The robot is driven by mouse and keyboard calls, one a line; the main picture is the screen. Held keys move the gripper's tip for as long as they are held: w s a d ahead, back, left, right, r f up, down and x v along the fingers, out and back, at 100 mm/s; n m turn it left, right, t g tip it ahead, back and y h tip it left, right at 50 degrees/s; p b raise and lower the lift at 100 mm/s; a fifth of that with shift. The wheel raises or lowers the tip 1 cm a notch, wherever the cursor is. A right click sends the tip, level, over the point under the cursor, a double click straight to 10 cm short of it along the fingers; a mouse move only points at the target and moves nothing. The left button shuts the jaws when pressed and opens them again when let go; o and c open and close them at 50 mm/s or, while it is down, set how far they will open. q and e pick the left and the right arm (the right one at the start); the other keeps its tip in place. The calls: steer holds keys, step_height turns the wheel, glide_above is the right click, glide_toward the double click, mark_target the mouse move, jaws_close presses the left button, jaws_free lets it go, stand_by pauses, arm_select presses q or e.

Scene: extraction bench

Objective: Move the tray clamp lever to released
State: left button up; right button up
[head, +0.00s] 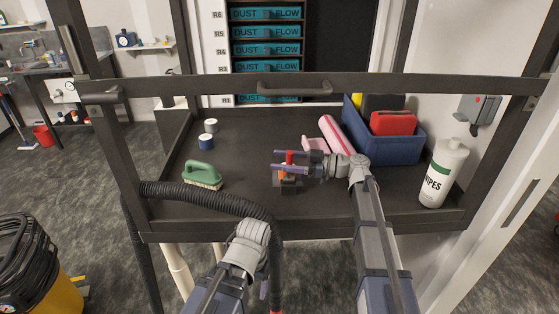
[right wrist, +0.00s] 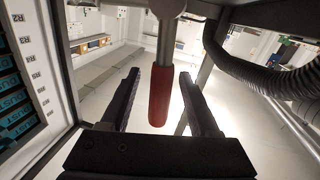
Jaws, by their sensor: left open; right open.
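The tray clamp lever (head: 290,158) has a red grip and stands over a small clamp base (head: 289,184) on the dark tray (head: 240,150). My right gripper (head: 282,160) is at the lever with its fingers open, one on each side of the red grip. In the right wrist view the red grip (right wrist: 160,95) on its grey rod lies between the two open fingers (right wrist: 155,100), with gaps visible on both sides. My left gripper (head: 264,288) is low, in front of the tray's near edge, mostly hidden behind its own wrist.
A green brush (head: 203,174), two small pots and a black hose (head: 210,197) lie at the left. A blue bin (head: 400,147), a pink roll (head: 336,135) and a wipes bottle (head: 441,175) stand at the right. A dark frame bar (head: 200,85) crosses above the tray.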

steer(key=shift+a, duration=0.4)
steer(key=shift+c, duration=0.2)
jaws_close()
stand_by(1.0)
